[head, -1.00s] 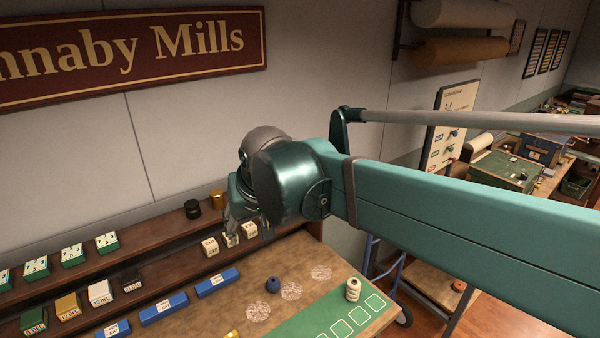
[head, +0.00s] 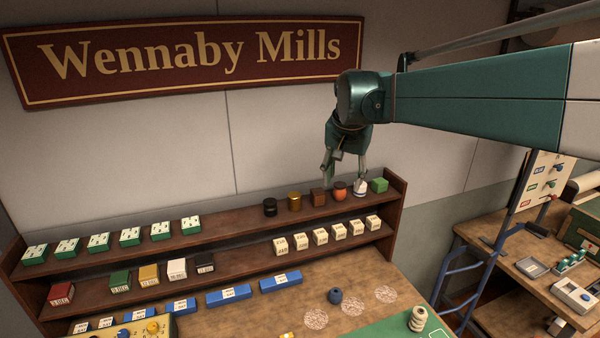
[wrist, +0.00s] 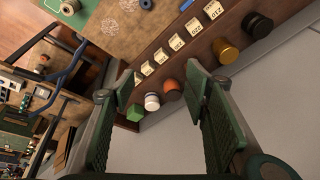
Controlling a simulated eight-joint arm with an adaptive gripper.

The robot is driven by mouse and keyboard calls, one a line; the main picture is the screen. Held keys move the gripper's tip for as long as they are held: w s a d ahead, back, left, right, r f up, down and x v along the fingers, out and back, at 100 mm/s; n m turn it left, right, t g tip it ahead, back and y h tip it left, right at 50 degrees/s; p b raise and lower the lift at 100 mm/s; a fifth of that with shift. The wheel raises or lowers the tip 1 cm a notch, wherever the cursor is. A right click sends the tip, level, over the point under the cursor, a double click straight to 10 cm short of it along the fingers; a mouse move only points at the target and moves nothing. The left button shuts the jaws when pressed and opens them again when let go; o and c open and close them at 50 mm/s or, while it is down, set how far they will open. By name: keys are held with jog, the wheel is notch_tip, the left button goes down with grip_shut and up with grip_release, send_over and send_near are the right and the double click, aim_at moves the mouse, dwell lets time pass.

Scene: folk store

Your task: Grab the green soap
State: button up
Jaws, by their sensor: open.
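The green soap (head: 379,185) is a small green block at the right end of the top shelf, beside a white jar with a dark band (head: 360,188). In the wrist view the green soap (wrist: 134,112) shows near the tip of the left finger, partly hidden by it. My gripper (head: 344,180) is open and empty, above the right part of the top shelf and left of the soap. In the wrist view my gripper (wrist: 162,83) has its fingers spread, with the white jar (wrist: 152,102) and an orange pot (wrist: 170,88) showing between them.
The top shelf (head: 229,222) also holds the orange pot (head: 339,191), a brown block (head: 318,197), a gold jar (head: 295,201) and a black jar (head: 270,207). A raised end panel (head: 396,203) stands right of the soap. The wall is close behind.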

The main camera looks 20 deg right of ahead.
jog(key=w+d+f+m+g, duration=0.2)
jog(key=w+d+m, duration=0.2)
jog(key=w+d, duration=0.7)
jog(key=m+g, duration=0.1)
jog(key=m, duration=0.2)
send_near(380, 180)
jog(key=shift+a+f, duration=0.45)
jog(key=shift+f, duration=0.4)
jog(key=shift+w+d+f+m, duration=0.2)
jog(key=shift+d+f+m, duration=0.2)
jog(key=shift+d, duration=0.25)
jog(key=shift+r, duration=0.1)
jog(key=shift+d+f, duration=0.15)
jog(key=shift+f, duration=1.15)
jog(key=shift+s+d+f+p, duration=0.1)
jog(key=shift+d+f+p, duration=0.05)
jog(key=shift+f, duration=1.15)
jog(key=shift+d+f+p, duration=0.15)
jog(key=shift+d+f, duration=0.05)
jog(key=shift+f, duration=1.1)
